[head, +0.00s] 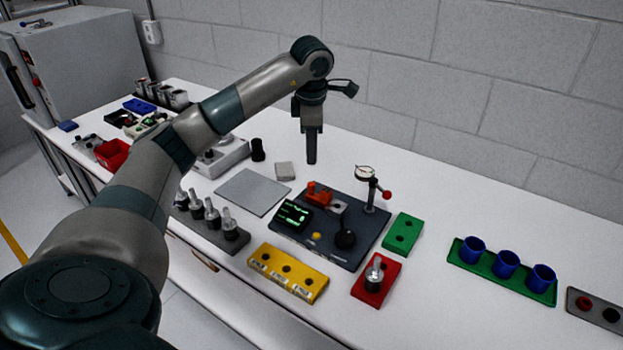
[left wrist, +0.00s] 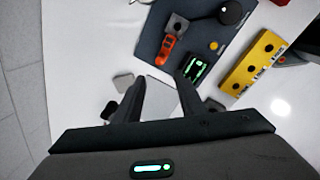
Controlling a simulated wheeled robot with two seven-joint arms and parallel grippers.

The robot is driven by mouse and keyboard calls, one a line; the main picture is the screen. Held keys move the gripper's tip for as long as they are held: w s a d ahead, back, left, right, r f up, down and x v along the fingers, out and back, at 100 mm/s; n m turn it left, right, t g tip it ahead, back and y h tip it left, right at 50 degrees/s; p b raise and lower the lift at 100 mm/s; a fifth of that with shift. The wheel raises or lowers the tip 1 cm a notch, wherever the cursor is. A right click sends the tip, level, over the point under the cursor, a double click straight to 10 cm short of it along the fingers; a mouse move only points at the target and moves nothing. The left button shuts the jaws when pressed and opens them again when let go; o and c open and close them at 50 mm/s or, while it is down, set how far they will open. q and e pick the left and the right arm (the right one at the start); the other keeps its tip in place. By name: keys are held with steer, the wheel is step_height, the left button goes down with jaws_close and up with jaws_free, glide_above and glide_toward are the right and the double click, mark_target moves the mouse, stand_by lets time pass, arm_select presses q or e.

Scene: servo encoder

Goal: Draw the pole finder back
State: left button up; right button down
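A dark blue fixture board (head: 366,226) lies mid-table; it also shows in the left wrist view (left wrist: 200,36). An orange-red piece (head: 318,194), which looks like the pole finder, sits on it beside a grey block (head: 338,207) with a dark hole. The orange piece also shows in the left wrist view (left wrist: 168,48). The board carries a lit green display (head: 293,215), a black knob (head: 345,239) and a yellow button (head: 316,236). My left gripper (head: 311,158) points down behind the board, apart from it. In the left wrist view its fingers (left wrist: 160,84) are spread and empty.
A dial gauge (head: 366,172) on a post with a red ball lever (head: 387,195) stands at the board's far right. A grey mat (head: 252,192), yellow holder (head: 288,273), red block (head: 366,292) and green block (head: 403,235) surround it. Blue cups (head: 505,263) stand further right.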

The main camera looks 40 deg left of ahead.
mark_target(309, 184)
arm_select(q)
steer(key=f+p, duration=0.1)
steer(key=f, duration=0.3)
steer(key=w+a+f+p, duration=0.1)
steer(key=f, duration=0.3)
steer(key=w+f+p, duration=0.1)
steer(key=f+p, duration=0.1)
steer(key=f, duration=0.3)
steer(key=shift+a, duration=0.3)
jaws_close()
steer(key=shift+a+f+b, duration=0.15)
steer(key=shift+a+b, duration=0.25)
steer(key=shift+a, duration=0.05)
steer(key=shift+s+a+b, duration=0.2)
steer(key=shift+a+b, duration=0.5)
steer(key=shift+a, duration=0.65)
steer(key=shift+r, duration=0.2)
